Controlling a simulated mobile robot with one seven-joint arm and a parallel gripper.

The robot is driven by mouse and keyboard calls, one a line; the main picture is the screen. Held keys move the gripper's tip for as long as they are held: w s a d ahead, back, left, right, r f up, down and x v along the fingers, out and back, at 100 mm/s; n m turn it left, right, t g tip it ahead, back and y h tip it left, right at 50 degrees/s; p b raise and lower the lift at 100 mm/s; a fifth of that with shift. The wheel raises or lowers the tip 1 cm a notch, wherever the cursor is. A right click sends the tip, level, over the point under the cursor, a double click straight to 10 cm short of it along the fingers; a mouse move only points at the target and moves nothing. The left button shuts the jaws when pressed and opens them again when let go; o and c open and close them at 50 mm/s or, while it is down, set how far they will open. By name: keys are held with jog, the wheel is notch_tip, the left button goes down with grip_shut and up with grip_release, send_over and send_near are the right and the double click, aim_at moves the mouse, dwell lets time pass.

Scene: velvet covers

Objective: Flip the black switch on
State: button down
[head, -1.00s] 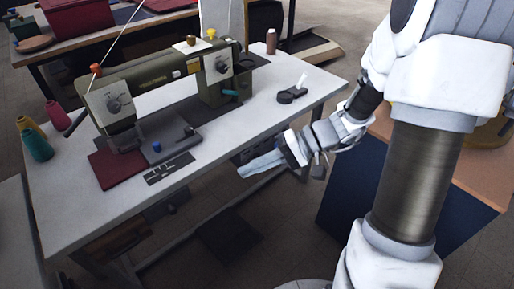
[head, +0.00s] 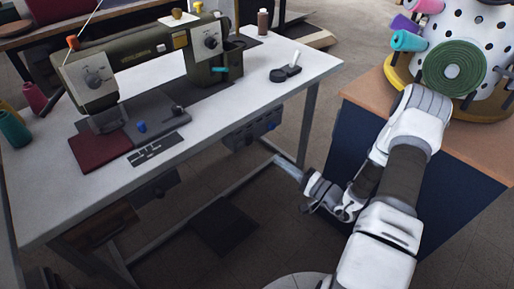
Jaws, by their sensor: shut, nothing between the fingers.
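A dark control box (head: 250,133) hangs under the front right edge of the sewing table, with small blue parts on its face. Its details are too small for me to tell which part is the black switch or how it is set. My gripper (head: 279,163) is below and to the right of this box, its fingers pointing up and left. It is shut and empty, and looks apart from the box in the picture.
The white sewing table (head: 215,118) carries a green sewing machine (head: 135,55), a red cloth (head: 100,148) and a small black item with a white piece (head: 285,72). A table leg (head: 307,125) stands near my gripper. A dark blue cabinet (head: 350,135) is at the right.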

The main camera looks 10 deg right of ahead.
aim_at(251, 137)
jog(key=d+f+h, duration=0.1)
jog(key=d+f+m+t+h, duration=0.1)
jog(key=f, duration=0.1)
jog(key=shift+f, duration=0.2)
jog(key=b+x, duration=0.3)
jog(key=x, duration=1)
jog(key=shift+w+a+r, duration=0.15)
jog(key=shift+w, duration=0.05)
jog(key=shift+w+a, duration=0.1)
jog(key=shift+w, duration=0.1)
jog(key=shift+w+a+r+p, duration=0.25)
jog(key=shift+r+p, duration=0.3)
jog(key=shift+p, duration=0.25)
jog(key=shift+d+f+b, duration=0.1)
jog(key=shift+f+b, duration=0.15)
jog(key=shift+b, duration=0.05)
jog(key=shift+d, duration=0.1)
